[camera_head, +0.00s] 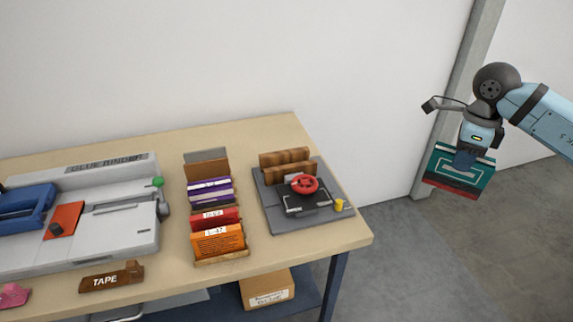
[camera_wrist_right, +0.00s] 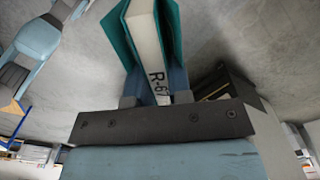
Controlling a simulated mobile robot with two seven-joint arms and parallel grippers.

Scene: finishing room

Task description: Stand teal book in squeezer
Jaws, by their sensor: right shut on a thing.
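The teal book (camera_head: 472,169) hangs in my right gripper (camera_head: 466,157), off the right side of the table, above the floor. My right gripper is shut on it. In the right wrist view the book (camera_wrist_right: 124,40) stands between the fingers (camera_wrist_right: 155,98), with white page block and "R-67" lettering showing. The squeezer (camera_head: 281,215) is a grey base at the table's right end, with wooden jaws (camera_head: 284,157), a red handwheel (camera_head: 304,184) and a black plate. I see no book between its jaws. My left gripper is not in view.
A wooden rack (camera_head: 222,259) of purple, red and orange books stands left of the squeezer. The glue binder (camera_head: 110,225) fills the table's left. A tape block (camera_head: 112,277) lies in front. A yellow piece (camera_head: 339,205) sits on the squeezer's right corner. Open floor lies right of the table.

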